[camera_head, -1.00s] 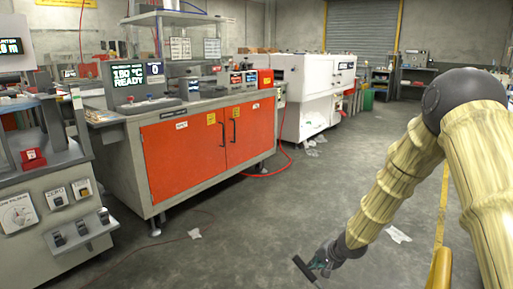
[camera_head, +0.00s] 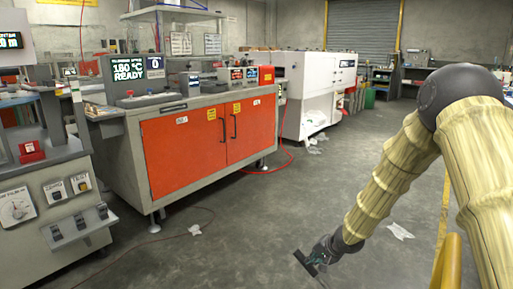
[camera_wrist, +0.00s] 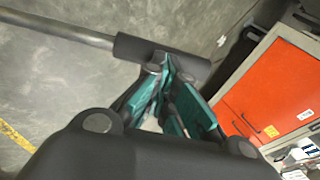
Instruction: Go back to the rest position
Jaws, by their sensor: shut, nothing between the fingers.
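My gripper (camera_head: 308,264) hangs low at the end of my arm, over the grey floor in the lower middle of the head view. In the wrist view my gripper (camera_wrist: 163,68) has its teal fingers drawn together at the tips. A dark bar (camera_wrist: 190,63) joined to a grey rod (camera_wrist: 60,27) lies across or just beyond the fingertips. I cannot tell whether it touches them. My arm wears a pale yellow ribbed cover and is bent, with the elbow high at the right.
A grey machine with orange doors (camera_head: 205,145) stands left of centre, and a white machine (camera_head: 308,90) behind it. A control bench (camera_head: 60,205) is at the near left. A yellow rail (camera_head: 447,265) is near my arm. White scraps (camera_head: 399,231) lie on otherwise open floor.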

